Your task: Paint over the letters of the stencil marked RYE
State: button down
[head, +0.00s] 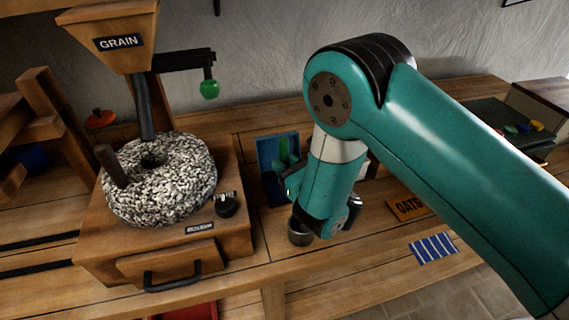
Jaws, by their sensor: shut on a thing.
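My gripper (326,226) points down over the workbench right of the middle, at the end of my teal arm. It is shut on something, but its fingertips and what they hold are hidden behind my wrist. An orange plate marked OATS (408,208) lies on the bench to the right, partly behind my arm. No plate marked RYE and no brush can be made out.
A wooden mill with a speckled millstone (190,185), a GRAIN hopper (118,42) and a crank stands at left. A blue tray (264,150) holding something green is behind my gripper. A blue striped cloth (433,248) lies at front right. Coloured pieces (525,128) sit at far right.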

aim_at(287, 147)
jog(key=shift+s+d+f+b, duration=0.1)
jog(key=shift+f+b, duration=0.7)
jog(key=shift+b, duration=0.05)
dwell(1.9)
jog(key=shift+r, duration=0.15)
notch_tip(287, 147, up, 7)
jog(key=p, duration=0.6)
jog(key=shift+r+p, duration=0.1)
jog(key=shift+p, duration=0.2)
jog(key=d, duration=0.4)
jog(key=w+d+m+h, duration=0.1)
jog(key=d, duration=0.4)
jog(key=d+t+h, duration=0.1)
jog(key=d, duration=0.3)
jog(key=shift+w+d+r, duration=0.15)
jog(key=shift+w+d, duration=0.05)
jog(key=shift+d, duration=0.05)
jog(key=s+d+r+m+t+h, duration=0.1)
jog(key=s+d, duration=0.1)
jog(key=d, duration=0.6)
jog(key=s+d+r+m+h, duration=0.2)
jog(key=s+d, duration=0.1)
jog(key=d, duration=0.5)
jog(key=shift+t, duration=0.4)
